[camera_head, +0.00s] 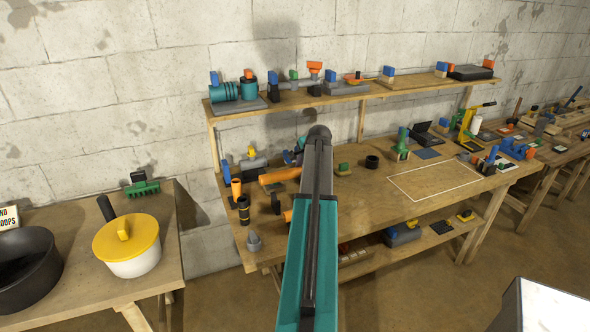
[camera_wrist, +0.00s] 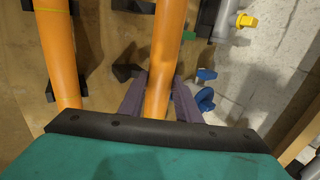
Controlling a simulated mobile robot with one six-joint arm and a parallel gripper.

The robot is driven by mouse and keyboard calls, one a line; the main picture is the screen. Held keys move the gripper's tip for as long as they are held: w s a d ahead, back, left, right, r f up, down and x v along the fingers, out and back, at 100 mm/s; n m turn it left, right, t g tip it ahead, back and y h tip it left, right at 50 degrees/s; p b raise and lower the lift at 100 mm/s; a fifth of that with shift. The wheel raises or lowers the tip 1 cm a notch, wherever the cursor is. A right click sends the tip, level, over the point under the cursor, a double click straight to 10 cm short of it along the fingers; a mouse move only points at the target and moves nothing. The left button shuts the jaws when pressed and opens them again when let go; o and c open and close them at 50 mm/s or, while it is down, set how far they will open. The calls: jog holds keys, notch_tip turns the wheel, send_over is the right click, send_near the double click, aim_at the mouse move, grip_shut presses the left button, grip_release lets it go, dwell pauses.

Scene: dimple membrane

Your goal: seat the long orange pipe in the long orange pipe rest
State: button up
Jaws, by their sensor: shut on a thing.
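My gripper (camera_wrist: 158,98) is shut around an orange pipe (camera_wrist: 165,45), with one dark finger on each side of it. This pipe shows in the head view (camera_head: 280,175), left of my arm, lying across above the bench; its right part is hidden by my arm. A second orange pipe (camera_wrist: 58,50) lies to its left in the wrist view, between black supports (camera_wrist: 82,83). Its end shows in the head view (camera_head: 288,215). A black support block (camera_wrist: 126,67) sits just left of the held pipe, apart from it. I cannot tell which support is the long pipe's rest.
Blue parts (camera_wrist: 205,90) and a grey fitting with a yellow cap (camera_wrist: 245,20) stand close to the right of the gripper, near the wall. Upright orange and black cylinders (camera_head: 243,210) stand at the bench's left. A shelf (camera_head: 350,93) runs above. A white-outlined area (camera_head: 435,180) is clear.

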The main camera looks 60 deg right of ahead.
jog(key=shift+w, duration=0.1)
jog(key=shift+a, duration=0.2)
notch_tip(320, 180, down, 8)
jog(key=b, duration=0.3)
dwell(1.2)
jog(key=shift+f+b, duration=0.3)
jog(key=shift+f, duration=0.2)
dwell(0.8)
jog(key=o, duration=1.1)
jog(key=shift+o, duration=0.2)
jog(key=b+v, duration=0.2)
jog(key=v, duration=1.1)
jog(key=shift+a+r, duration=0.15)
jog(key=shift+r, duration=0.2)
